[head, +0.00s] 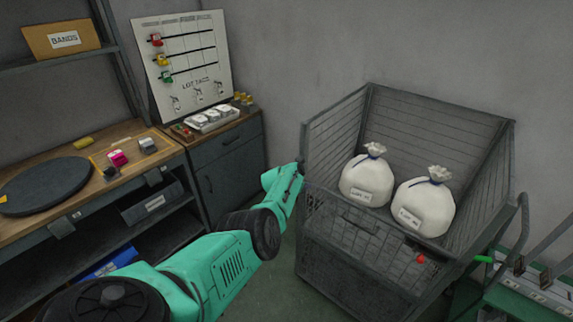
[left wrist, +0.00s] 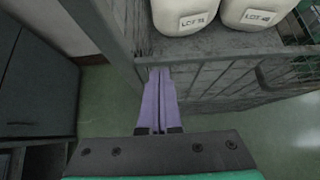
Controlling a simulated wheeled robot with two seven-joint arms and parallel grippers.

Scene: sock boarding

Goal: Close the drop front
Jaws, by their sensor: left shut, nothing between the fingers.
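The grey wire-mesh cart (head: 490,165) stands at centre right. Its drop front (head: 365,232) is a mesh panel below the open front, seemingly folded down; its exact angle is hard to tell. It also shows in the left wrist view (left wrist: 235,80). Two tied white bags, one on the left (head: 367,180) and one on the right (head: 424,207), sit inside. My left gripper (head: 300,168) is at the cart's front left corner. In the left wrist view its purple fingers (left wrist: 156,72) are together and empty, tips close to the corner frame; contact is unclear. My right gripper is out of view.
A workbench (head: 60,215) is at the left. A red knob (head: 421,259) is low on the cart front. Green floor (left wrist: 105,105) is open beside the cart.

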